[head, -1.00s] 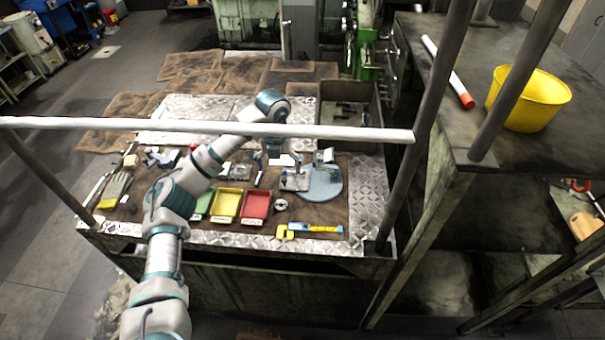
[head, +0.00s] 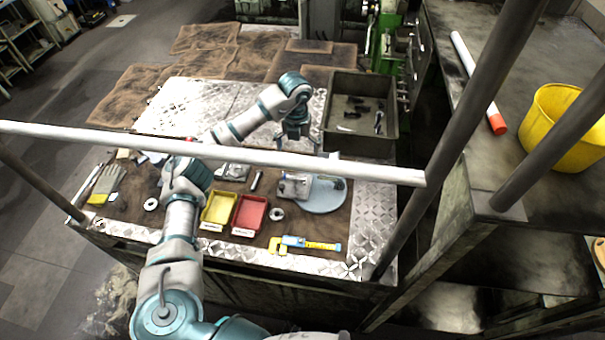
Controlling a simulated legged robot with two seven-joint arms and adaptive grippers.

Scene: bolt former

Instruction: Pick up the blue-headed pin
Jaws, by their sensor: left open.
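My left arm reaches in from the lower left and passes behind the white rail. My left gripper (head: 294,138) points down, open, above the workbench just left of the grey bin (head: 331,139). It appears empty, and the rail partly hides the view beneath it. I cannot make out a blue pin head for certain. A small slim metal piece (head: 256,181) lies on the brown mat left of a metal fixture (head: 294,185). Several small dark parts (head: 378,122) lie in the grey bin. My right gripper is not in view.
A yellow tray (head: 218,208) and a red tray (head: 250,213) sit near the front, beside a metal ring (head: 277,214). A yellow-blue tool (head: 310,244) lies in front. The white rail (head: 300,160) and dark posts (head: 440,150) cross the view. A yellow bucket (head: 560,125) stands right.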

